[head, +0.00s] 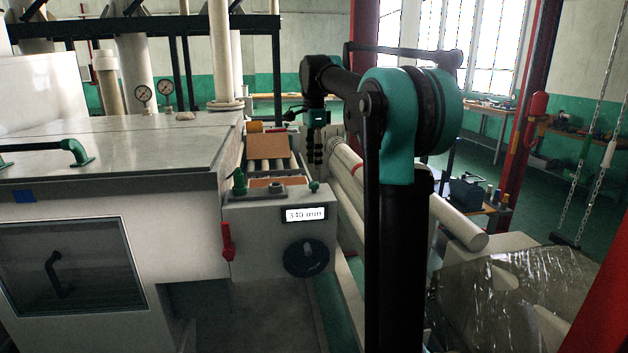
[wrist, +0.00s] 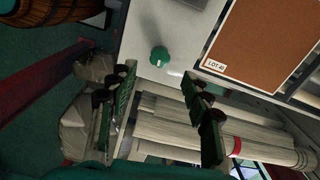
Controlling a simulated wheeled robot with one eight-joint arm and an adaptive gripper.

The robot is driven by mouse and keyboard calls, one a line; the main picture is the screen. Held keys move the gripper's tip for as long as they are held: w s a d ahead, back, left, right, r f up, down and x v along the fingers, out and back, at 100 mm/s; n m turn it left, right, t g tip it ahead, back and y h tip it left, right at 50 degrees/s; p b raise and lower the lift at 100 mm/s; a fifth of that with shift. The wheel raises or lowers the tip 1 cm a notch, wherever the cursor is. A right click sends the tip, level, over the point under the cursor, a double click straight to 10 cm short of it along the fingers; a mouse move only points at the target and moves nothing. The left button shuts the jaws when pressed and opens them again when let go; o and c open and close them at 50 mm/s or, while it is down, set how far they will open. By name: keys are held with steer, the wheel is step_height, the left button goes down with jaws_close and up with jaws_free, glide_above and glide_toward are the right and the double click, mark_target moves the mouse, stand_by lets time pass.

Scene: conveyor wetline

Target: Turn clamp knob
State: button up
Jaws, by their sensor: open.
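A small green knob (head: 314,186) stands on the top right of the grey machine housing with the display; it is probably the clamp knob. In the wrist view, a round green knob (wrist: 159,56) with a pale mark sits on a light surface, beyond the fingertips and roughly between them. My gripper (head: 316,158) points down above the housing's far right side, beside the rollers. In the wrist view my gripper (wrist: 160,80) has its two dark fingers wide apart with nothing between them. It appears clear of the knob; the exact distance cannot be told.
The housing carries a display reading 340 mm (head: 305,214), a black handwheel (head: 306,258) and a red lever (head: 228,241). A brown board marked LOT (wrist: 265,45) lies close to the knob. Long pale rollers (head: 400,197) run along the right. A taller green fitting (head: 240,182) stands left.

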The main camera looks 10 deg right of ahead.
mark_target(314, 183)
step_height(314, 183, down, 7)
steer(key=shift+r, duration=0.1)
steer(key=shift+c, duration=0.4)
jaws_close()
